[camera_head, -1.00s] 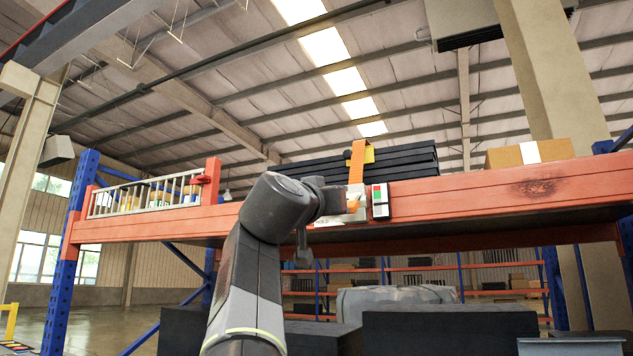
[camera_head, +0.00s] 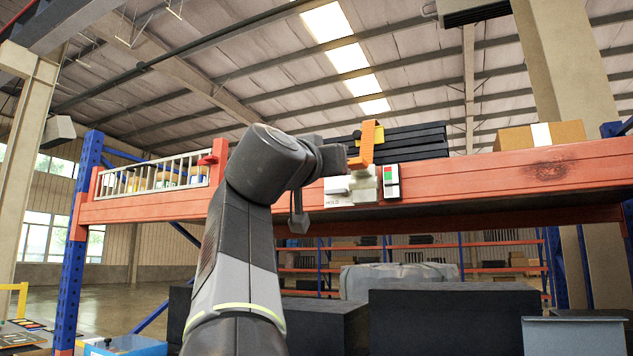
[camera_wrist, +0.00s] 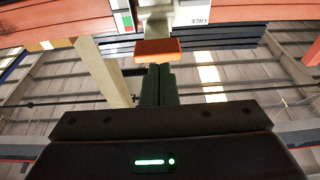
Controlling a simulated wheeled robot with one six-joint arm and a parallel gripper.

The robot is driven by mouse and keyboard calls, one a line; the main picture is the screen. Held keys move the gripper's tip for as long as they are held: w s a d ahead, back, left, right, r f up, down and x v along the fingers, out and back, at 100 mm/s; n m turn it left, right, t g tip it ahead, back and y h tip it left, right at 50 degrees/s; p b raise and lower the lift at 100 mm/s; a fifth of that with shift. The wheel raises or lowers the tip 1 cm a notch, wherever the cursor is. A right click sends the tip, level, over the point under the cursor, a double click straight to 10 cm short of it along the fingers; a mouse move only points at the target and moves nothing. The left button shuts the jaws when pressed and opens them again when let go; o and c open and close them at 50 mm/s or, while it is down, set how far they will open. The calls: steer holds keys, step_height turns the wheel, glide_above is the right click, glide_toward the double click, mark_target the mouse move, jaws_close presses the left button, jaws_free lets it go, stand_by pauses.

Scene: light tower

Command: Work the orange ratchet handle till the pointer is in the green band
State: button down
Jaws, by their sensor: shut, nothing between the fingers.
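The orange ratchet handle (camera_head: 359,161) stands raised above its pale housing (camera_head: 350,188) on the front of the orange shelf beam. In the wrist view its orange end block (camera_wrist: 157,50) lies just beyond my fingertips. My gripper (camera_head: 345,158) is shut and empty at the handle's left side. In the wrist view the shut fingers (camera_wrist: 158,82) point at the block and look touching or nearly so. The white gauge (camera_head: 391,181) with red and green patches is right of the housing. Its pointer is too small to make out.
A cardboard box (camera_head: 540,135) sits at the right of the orange beam (camera_head: 470,175). A railed rack (camera_head: 155,178) is at the left. Dark boxes (camera_head: 440,320) stand below.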

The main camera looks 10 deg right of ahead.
steer(key=v, duration=0.2)
steer(key=b+v, duration=0.1)
steer(key=v, duration=0.2)
steer(key=shift+s+a+f, duration=0.1)
steer(key=shift+s+f, duration=0.15)
steer(key=shift+f, duration=0.05)
stand_by(1.4)
